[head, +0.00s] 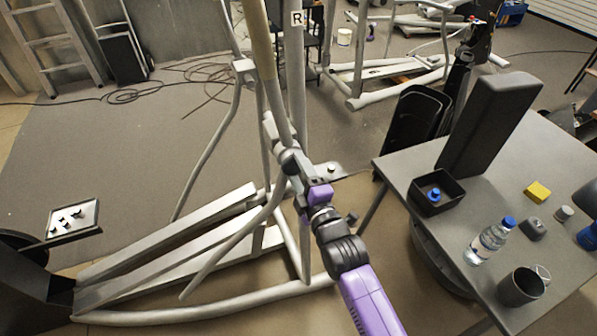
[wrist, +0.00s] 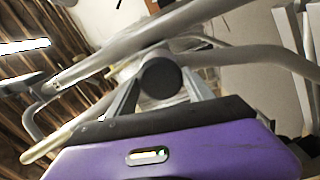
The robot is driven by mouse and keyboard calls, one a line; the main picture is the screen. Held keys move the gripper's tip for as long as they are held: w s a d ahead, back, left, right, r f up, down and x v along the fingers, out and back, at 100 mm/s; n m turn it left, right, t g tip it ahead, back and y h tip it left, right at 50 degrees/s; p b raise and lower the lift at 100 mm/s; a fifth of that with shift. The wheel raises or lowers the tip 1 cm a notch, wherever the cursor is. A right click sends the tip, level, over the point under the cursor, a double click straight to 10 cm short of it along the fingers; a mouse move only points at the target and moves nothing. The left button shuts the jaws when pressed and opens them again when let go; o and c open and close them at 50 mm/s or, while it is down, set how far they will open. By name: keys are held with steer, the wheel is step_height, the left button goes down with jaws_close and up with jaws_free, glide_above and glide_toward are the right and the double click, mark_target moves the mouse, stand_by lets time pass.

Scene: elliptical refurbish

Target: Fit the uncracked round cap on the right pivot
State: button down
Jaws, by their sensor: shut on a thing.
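My gripper (head: 291,158) is at the elliptical machine's frame (head: 298,85), close to the upright post with the "R" label (head: 297,18). In the wrist view my gripper (wrist: 163,88) has its two fingers on either side of a dark round cap (wrist: 159,77) and is shut on it. The cap's visible round face looks plain, with no crack that I can see. Grey tubes of the machine (wrist: 215,15) pass just beyond the cap. The right pivot is hidden or too small to make out, and I cannot tell whether the cap touches it.
A grey table (head: 405,165) at the right holds a black bin (head: 437,206), a water bottle (head: 487,243), a dark mug (head: 521,287) and a yellow block (head: 537,191). A tray with small parts (head: 73,219) is at the left. Cables (head: 125,96) lie on the floor behind.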

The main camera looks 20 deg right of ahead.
steer(key=shift+w, duration=0.1)
stand_by(0.3)
steer(key=shift+c, duration=1.5)
jaws_free()
steer(key=s+b, duration=0.3)
steer(key=s, duration=0.4)
steer(key=shift+s, duration=0.4)
